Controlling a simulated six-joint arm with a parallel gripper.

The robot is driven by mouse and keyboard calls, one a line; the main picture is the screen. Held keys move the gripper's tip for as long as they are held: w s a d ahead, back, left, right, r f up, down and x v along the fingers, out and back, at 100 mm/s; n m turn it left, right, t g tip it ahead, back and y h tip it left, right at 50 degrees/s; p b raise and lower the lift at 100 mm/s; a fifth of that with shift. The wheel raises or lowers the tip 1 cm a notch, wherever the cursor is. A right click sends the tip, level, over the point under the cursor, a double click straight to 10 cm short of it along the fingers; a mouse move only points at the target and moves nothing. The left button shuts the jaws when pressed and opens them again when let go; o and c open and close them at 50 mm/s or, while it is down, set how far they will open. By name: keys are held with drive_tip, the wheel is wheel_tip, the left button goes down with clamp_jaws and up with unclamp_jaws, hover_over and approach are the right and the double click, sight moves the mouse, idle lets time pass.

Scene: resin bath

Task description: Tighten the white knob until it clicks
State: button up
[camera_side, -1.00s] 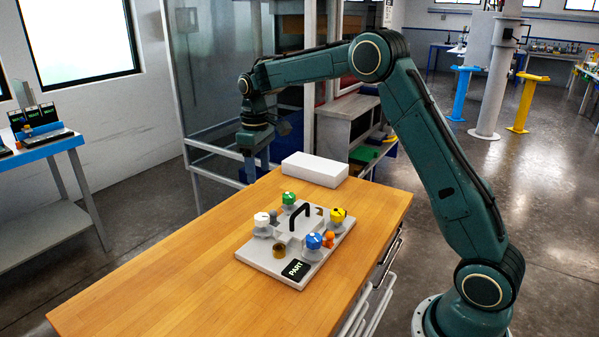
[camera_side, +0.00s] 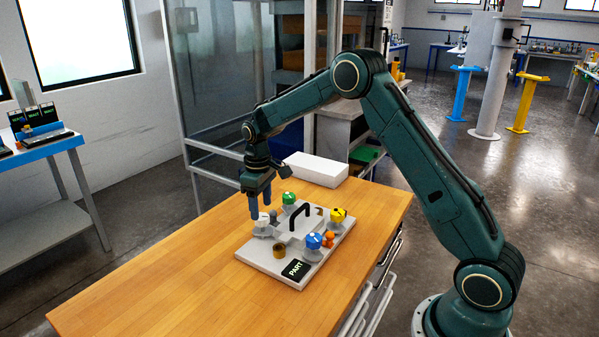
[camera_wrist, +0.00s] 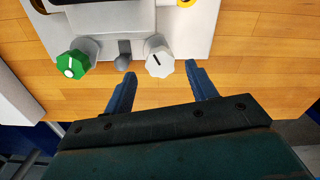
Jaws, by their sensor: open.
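The white knob (camera_side: 263,219) sits on the left corner of a light grey part plate (camera_side: 283,262) on the wooden table. In the wrist view, the white knob (camera_wrist: 159,62) has a dark pointer line and lies just beyond the fingertips, between their lines. My gripper (camera_side: 260,215) is open, pointing down, its blue fingers close above and around the knob's far side in the side view. In the wrist view, my gripper (camera_wrist: 160,70) holds nothing between its fingers. I cannot tell whether a finger touches the knob.
The plate also bears a green knob (camera_side: 288,198), a yellow knob (camera_side: 338,215), a blue knob (camera_side: 314,241), a black handle (camera_side: 299,212), a small grey post (camera_wrist: 123,61) and a brass piece (camera_side: 279,250). A white box (camera_side: 315,169) stands behind. The table's near left is clear.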

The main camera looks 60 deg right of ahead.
sight(263, 223)
drive_tip(key=shift+f, duration=1.5)
drive_tip(key=shift+c, duration=0.3)
drive_tip(key=c, duration=0.9)
